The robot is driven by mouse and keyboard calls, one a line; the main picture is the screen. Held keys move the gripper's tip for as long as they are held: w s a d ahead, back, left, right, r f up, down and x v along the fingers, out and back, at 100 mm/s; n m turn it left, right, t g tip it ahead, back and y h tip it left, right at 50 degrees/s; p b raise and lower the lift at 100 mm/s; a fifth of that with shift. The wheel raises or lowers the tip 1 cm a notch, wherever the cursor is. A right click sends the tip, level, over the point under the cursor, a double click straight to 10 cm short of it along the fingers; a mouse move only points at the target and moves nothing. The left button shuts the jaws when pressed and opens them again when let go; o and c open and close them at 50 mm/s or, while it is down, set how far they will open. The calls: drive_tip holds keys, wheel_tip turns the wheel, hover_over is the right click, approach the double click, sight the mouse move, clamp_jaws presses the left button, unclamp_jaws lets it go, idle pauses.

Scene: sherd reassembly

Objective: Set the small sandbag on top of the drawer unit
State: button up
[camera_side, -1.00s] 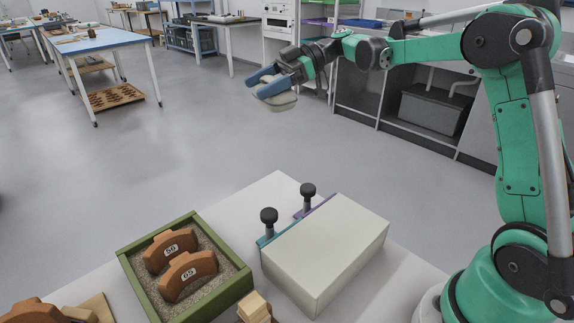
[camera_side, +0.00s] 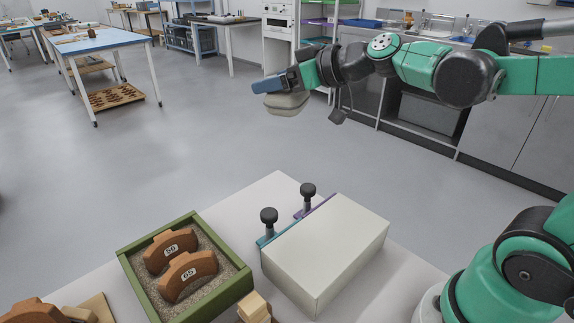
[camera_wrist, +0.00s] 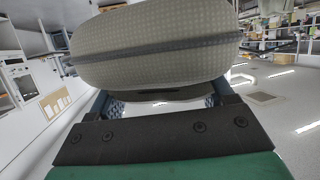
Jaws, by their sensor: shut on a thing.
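My gripper (camera_side: 272,86) is high above the table in the side view, its blue fingers shut on a small grey-beige sandbag (camera_side: 287,103). The sandbag hangs at and below the fingers, clear of everything else. In the wrist view the sandbag (camera_wrist: 150,48) fills the upper middle, with woven cloth and a dark seam, between the fingers (camera_wrist: 158,104). A plain off-white box (camera_side: 325,250), which looks like the drawer unit, stands on the table below my gripper and nearer the camera. Its top is bare.
Wooden blocks (camera_side: 254,308) sit in front. The air above the box is free.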

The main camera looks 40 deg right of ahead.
wheel_tip(320, 180, down, 6)
drive_tip(key=s+m+h, duration=0.2)
drive_tip(key=s+h, duration=0.1)
drive_tip(key=s+a+n+g+y, duration=0.35)
drive_tip(key=a+n+y, duration=0.25)
drive_tip(key=a, duration=1)
drive_tip(key=s+a+n+g+y, duration=0.2)
drive_tip(key=a+n+g+y, duration=0.35)
drive_tip(key=a, duration=0.95)
drive_tip(key=s+a+r+n+g, duration=0.2)
drive_tip(key=s+a+n+g, duration=0.5)
drive_tip(key=s, duration=0.4)
drive_tip(key=s+a+r+n+g, duration=0.1)
drive_tip(key=s+a+n+g, duration=0.45)
drive_tip(key=s+a, duration=0.5)
drive_tip(key=f, duration=1.5)
drive_tip(key=shift+s+d, duration=0.25)
drive_tip(key=shift+s, duration=0.1)
drive_tip(key=shift+f, duration=2.4)
drive_tip(key=shift+f, duration=0.1)
